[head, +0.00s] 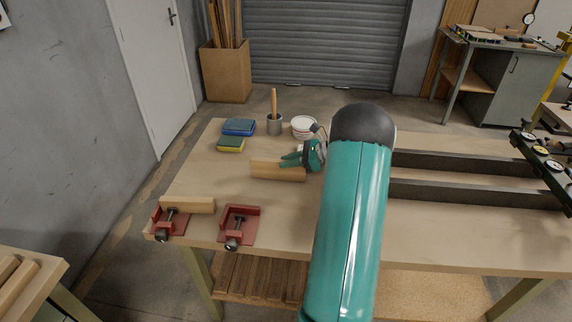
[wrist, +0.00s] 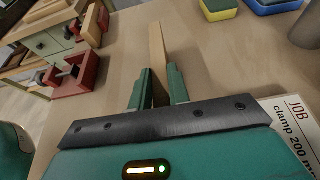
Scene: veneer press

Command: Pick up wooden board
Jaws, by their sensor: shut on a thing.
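A light wooden board (head: 278,172) is near the middle of the workbench's left part, standing on its long edge. My gripper (head: 288,160) reaches it from the right and is shut on it. In the wrist view the board (wrist: 157,45) runs away from between the two green fingers (wrist: 158,88), seen along its narrow edge. Whether its lower edge touches the bench top is not clear. A second wooden board (head: 190,204) lies at the left red clamp (head: 170,222) at the bench's front left.
Another red clamp (head: 239,226) sits right of the first. Sponges (head: 238,127), a grey cup (head: 274,125) and a white tub (head: 304,125) stand behind the board. A printed job card (wrist: 292,125) lies on the bench. Dark rails (head: 450,163) cross its right side.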

